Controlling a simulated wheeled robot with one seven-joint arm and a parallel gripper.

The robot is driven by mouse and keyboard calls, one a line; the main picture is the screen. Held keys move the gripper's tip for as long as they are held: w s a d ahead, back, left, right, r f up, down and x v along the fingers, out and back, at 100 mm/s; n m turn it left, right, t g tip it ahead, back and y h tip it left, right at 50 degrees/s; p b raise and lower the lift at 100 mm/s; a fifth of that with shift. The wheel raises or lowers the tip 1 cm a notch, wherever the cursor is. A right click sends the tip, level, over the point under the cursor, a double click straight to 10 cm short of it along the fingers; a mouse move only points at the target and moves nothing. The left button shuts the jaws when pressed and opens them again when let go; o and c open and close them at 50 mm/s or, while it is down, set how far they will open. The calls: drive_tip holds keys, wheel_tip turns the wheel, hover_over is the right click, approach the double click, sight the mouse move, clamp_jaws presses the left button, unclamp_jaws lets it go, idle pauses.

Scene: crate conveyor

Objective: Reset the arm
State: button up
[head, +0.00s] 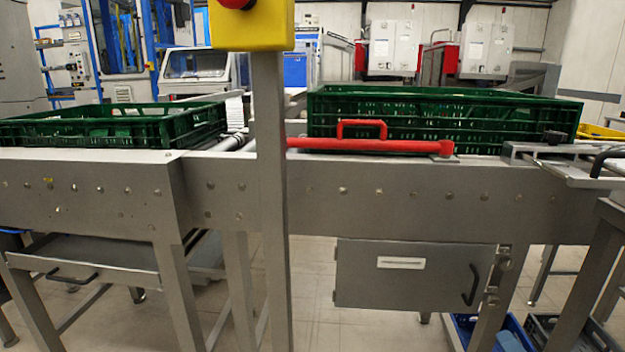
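My gripper and arm do not show in the head view. A grey metal conveyor (390,200) runs across the view at about mid height. A large green crate (440,115) stands on its right part, upright. A lower green crate (110,128) stands on the left part. The inside of the crates is mostly hidden by their slatted walls.
A grey post (268,200) with a yellow box (252,28) and red button (237,3) stands before the conveyor. A red bar with a handle (370,146) lies along the edge. A metal cabinet (410,275) hangs below. Blue crates (490,335) sit on the floor.

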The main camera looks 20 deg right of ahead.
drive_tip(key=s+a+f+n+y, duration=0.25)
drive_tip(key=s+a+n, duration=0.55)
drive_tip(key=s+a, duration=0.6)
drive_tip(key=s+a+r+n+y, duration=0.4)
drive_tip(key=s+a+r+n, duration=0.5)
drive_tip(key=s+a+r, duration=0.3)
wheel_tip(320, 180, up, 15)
drive_tip(key=p, duration=1.6)
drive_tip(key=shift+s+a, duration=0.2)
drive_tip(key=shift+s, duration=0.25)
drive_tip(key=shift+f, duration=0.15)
